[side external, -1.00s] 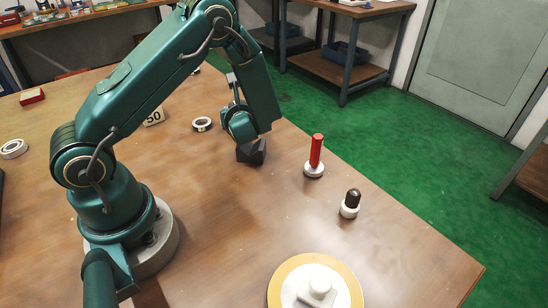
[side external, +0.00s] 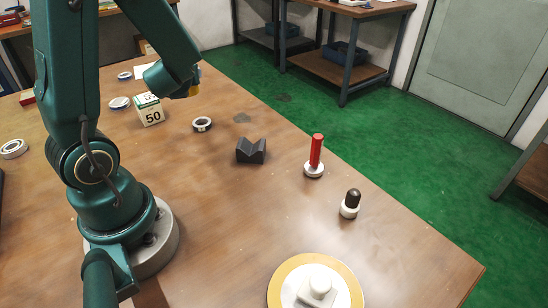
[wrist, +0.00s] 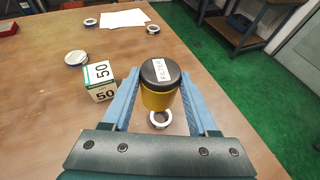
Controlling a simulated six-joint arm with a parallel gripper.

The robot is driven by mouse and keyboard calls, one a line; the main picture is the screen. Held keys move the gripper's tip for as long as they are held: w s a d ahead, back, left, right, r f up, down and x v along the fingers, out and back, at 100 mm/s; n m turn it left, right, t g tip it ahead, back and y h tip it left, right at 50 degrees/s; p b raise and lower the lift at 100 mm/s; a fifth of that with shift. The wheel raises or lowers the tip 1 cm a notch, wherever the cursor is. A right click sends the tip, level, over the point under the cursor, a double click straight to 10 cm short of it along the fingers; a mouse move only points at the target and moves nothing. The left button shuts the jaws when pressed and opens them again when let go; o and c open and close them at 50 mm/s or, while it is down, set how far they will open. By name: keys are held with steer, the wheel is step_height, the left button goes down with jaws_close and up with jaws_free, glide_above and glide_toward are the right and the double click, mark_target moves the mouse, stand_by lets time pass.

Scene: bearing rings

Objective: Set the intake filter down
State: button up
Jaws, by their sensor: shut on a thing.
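The intake filter is a yellow cylinder with a black lid and a white label (wrist: 161,88). In the wrist view it stands between the two blue fingers of my gripper (wrist: 162,98), which is shut on it. I cannot tell exactly how far the filter's bottom is from the table.
The box marked 50 (side external: 150,109) and a bearing ring (side external: 202,124) are near my gripper. A black V-block (side external: 251,150), a red-handled piece (side external: 316,152), a black-topped piece (side external: 350,204) and a yellow-rimmed disc (side external: 275,288) stand nearer. White paper (wrist: 123,18) lies farther off.

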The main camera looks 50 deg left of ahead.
steer(key=shift+s+a+r, duration=0.2)
steer(key=shift+s+r, duration=0.05)
steer(key=shift+s, duration=0.05)
steer(key=s+d+f+n+g+y, duration=0.1)
steer(key=s+d+f+n+g, duration=0.15)
steer(key=d+g, duration=0.2)
steer(key=s+d+f+n+g, duration=0.1)
steer(key=s+d+n+g, duration=0.1)
steer(key=d+n+g, duration=0.3)
steer(key=shift+s+d+f+m+t, duration=0.15)
steer(key=shift+f+t, duration=0.4)
steer(key=shift+f, duration=1.35)
steer(key=shift+d+f+m+t, duration=0.2)
steer(key=shift+f+t, duration=0.3)
steer(key=shift+f, duration=1.35)
steer(key=shift+f, duration=0.15)
steer(key=o, duration=1.4)
